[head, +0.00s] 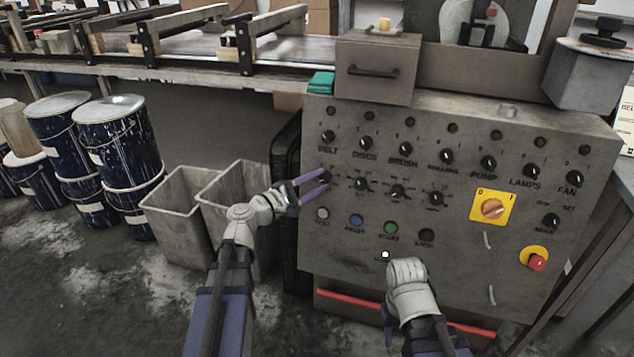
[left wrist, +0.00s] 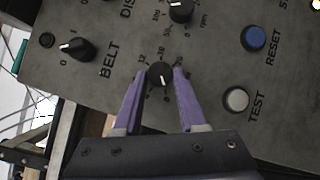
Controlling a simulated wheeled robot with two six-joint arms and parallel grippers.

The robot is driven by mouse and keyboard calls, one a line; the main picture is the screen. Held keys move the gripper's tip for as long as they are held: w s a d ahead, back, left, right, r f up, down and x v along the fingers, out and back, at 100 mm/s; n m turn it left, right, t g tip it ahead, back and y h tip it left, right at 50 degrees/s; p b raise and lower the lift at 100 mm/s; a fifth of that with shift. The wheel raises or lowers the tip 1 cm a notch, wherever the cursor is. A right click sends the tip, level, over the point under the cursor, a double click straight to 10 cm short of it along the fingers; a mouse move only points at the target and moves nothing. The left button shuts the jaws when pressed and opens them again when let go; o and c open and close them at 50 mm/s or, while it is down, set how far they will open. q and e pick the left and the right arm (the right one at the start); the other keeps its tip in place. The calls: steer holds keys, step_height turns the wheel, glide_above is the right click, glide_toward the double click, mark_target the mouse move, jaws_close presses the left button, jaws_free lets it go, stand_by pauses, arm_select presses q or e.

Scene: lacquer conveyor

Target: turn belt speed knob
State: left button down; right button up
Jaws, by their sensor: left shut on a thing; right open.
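The belt speed knob (head: 325,176) is a small black dial at the left end of the second knob row on the grey control panel (head: 450,225). In the left wrist view the knob (left wrist: 160,75) has a white pointer line and a number scale around it. My left gripper (head: 324,181) has its purple fingers on both sides of this knob and is shut on it; the fingertips also show in the left wrist view (left wrist: 159,74). My right gripper (head: 408,272) is low in front of the panel, open, with its fingers largely hidden from view.
Above is the BELT switch (head: 328,137). Below are the white TEST (head: 322,213) and blue RESET (head: 356,220) buttons. A red stop button (head: 537,262) is at the lower right. Grey bins (head: 180,205) and dark drums (head: 118,140) stand at the left.

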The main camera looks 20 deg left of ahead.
arm_select(q)
steer(key=shift+r+m+p, duration=0.2)
steer(key=shift+m+p, duration=0.2)
steer(key=shift+p, duration=0.2)
steer(key=m+g+p, duration=0.1)
steer(key=m+p, duration=0.1)
steer(key=p, duration=0.1)
steer(key=r+m+g+y+p, duration=0.1)
steer(key=m+g+p, duration=0.1)
steer(key=m+p, duration=0.1)
steer(key=shift+d+f+m+g+y+p, duration=0.15)
steer(key=shift+m+g+y+p, duration=0.45)
steer(key=shift+m+y+p, duration=0.9)
steer(key=shift+h+p, duration=0.35)
steer(key=shift+h, duration=0.15)
steer(key=shift+c, duration=2.4)
jaws_free()
steer(key=shift+w, duration=0.1)
